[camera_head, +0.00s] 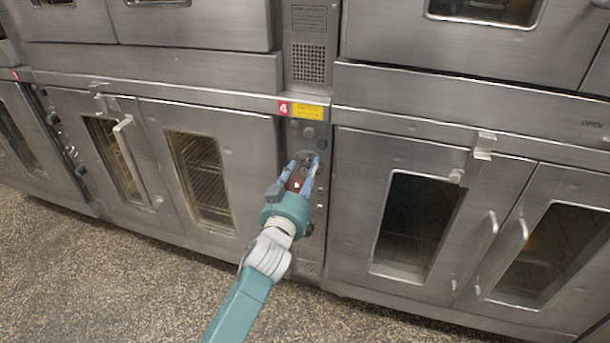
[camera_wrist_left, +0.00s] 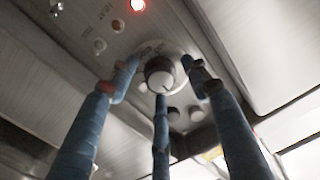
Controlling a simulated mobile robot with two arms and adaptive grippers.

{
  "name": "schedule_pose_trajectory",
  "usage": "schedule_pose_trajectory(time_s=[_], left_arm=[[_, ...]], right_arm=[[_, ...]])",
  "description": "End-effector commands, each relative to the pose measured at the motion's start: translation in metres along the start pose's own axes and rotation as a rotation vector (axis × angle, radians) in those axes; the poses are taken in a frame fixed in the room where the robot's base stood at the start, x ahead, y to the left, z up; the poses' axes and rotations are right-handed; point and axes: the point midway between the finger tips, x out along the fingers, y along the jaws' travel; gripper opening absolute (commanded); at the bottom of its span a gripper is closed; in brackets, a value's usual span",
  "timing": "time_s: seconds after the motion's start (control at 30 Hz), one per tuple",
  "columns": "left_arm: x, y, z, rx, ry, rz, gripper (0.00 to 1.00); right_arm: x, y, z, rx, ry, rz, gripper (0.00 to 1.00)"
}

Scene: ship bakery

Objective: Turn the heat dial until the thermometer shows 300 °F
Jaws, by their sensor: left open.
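In the head view the dial area (camera_head: 306,160) is small and partly covered by my fingers. My left gripper (camera_head: 304,158) is open at the control panel, and its blue fingers (camera_wrist_left: 160,72) are spread around the knob. I cannot tell whether they touch it. No thermometer reading is legible, and I cannot pick out the thermometer for sure. My right gripper is not in view.
A red light (camera_wrist_left: 137,5) glows on the panel. Smaller knobs (camera_wrist_left: 196,113) sit beyond the dial. Oven doors with windows flank the narrow panel, with a left door handle (camera_head: 128,160) and a right latch (camera_head: 483,146) sticking out. The speckled floor (camera_head: 110,285) in front is clear.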

Motion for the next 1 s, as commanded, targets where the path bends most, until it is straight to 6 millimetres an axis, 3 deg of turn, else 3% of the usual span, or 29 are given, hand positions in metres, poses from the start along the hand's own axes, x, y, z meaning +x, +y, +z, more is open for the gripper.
schedule_pose_trajectory(time_s=[0.33,0.53,1.0], left_arm=[[0.0038,0.0,0.0,0.0,0.0,0.0,0.46],[0.0037,-0.0001,-0.0001,0.0,0.0,0.0,0.06],[0.0038,-0.0008,-0.0013,0.084,0.003,-0.002,0.05]], right_arm=[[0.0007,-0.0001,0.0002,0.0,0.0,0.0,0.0],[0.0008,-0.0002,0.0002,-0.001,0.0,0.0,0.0],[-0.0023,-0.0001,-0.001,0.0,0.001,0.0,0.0]])
